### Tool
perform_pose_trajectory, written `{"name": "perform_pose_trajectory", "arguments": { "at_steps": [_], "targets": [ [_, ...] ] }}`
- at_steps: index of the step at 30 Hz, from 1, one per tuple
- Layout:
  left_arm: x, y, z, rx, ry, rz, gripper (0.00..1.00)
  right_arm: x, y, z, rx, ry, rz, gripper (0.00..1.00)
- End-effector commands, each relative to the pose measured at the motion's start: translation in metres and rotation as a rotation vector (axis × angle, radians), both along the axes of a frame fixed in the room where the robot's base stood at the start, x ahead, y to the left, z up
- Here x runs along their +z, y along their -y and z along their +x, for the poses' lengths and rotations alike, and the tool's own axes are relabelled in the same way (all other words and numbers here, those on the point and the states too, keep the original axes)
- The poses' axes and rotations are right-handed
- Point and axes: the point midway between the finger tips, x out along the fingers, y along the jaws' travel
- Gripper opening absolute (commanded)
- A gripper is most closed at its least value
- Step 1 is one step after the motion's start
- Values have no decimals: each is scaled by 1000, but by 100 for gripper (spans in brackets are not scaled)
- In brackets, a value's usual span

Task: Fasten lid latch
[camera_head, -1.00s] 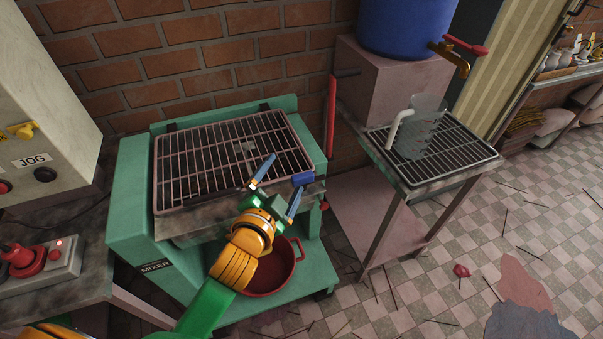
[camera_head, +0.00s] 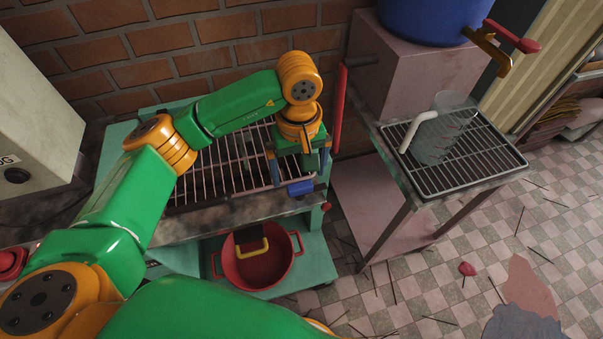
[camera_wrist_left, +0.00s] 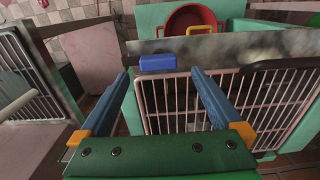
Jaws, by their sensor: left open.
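The barred lid (camera_head: 235,158) lies over the top of the green mixer (camera_head: 118,150), and my left arm covers part of it. The blue latch (camera_head: 300,187) is at the lid's front right corner. It also shows in the left wrist view (camera_wrist_left: 158,62). My left gripper (camera_head: 299,176) is open over that corner, its fingers pointing down. In the left wrist view, the fingertips (camera_wrist_left: 161,73) stand on either side of the latch, which appears just beyond them. I cannot tell whether they touch it. My right gripper is out of view.
A red lever (camera_head: 339,110) stands right of the lid. A rack table (camera_head: 465,165) with a clear jug (camera_head: 440,135) is further right. Sticks litter the floor.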

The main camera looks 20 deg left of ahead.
Motion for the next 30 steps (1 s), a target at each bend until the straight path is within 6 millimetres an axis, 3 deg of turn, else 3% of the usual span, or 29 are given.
{"name": "perform_pose_trajectory", "arguments": {
  "at_steps": [6, 15, 24, 25, 30],
  "targets": [
    [-36, 1, -1, 1, -4, -4, 100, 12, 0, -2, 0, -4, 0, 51],
    [-44, 2, 0, 0, 0, -6, 100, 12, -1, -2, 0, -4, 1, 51],
    [-44, 2, 0, 0, 0, -7, 19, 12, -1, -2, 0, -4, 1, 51],
    [-44, 2, 0, 0, 0, -7, 14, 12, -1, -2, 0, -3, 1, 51],
    [-44, 2, 0, 12, 0, -7, 14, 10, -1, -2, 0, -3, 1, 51]
  ]
}}
